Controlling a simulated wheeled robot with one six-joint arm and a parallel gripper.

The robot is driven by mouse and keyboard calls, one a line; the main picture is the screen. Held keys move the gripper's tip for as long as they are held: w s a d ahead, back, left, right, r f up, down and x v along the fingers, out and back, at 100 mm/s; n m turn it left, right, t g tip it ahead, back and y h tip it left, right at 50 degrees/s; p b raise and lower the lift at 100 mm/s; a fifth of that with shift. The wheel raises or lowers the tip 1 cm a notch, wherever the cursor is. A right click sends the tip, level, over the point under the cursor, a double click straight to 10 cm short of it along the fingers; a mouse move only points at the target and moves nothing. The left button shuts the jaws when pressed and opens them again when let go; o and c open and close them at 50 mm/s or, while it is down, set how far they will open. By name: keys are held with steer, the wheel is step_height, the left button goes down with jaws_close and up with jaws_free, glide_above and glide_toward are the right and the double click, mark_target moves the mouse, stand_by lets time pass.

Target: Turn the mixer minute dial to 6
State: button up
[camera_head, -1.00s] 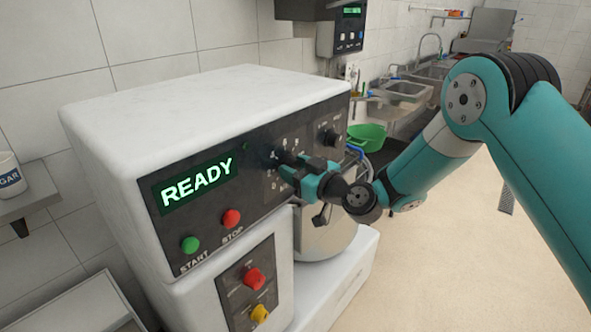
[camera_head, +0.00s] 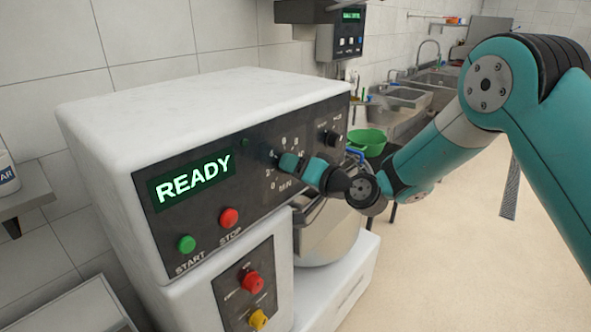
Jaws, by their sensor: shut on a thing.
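The white mixer (camera_head: 205,98) fills the left and middle of the view, with a dark control panel on its front. Digits show to the left of and above the gripper.
A second knob (camera_head: 331,138) sits right of the dial. Green start (camera_head: 187,243) and red stop (camera_head: 229,217) buttons are lower left, above red (camera_head: 251,283) and yellow (camera_head: 258,319) knobs. The steel bowl (camera_head: 330,232) is below my gripper. Floor at right is open.

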steer(key=shift+w+d+m+g+y+p, duration=0.15)
steer(key=shift+m+g+p, duration=0.2)
steer(key=shift+m, duration=2.1)
steer(key=shift+a+m+g+y+p, duration=0.15)
steer(key=shift+m+p, duration=0.3)
steer(key=shift+m, duration=2.05)
steer(key=shift+w+d+m+g+y+p, duration=0.15)
steer(key=shift+m+p, duration=0.25)
steer(key=shift+m, duration=2.05)
steer(key=shift+s, duration=0.1)
steer(key=o, duration=0.9)
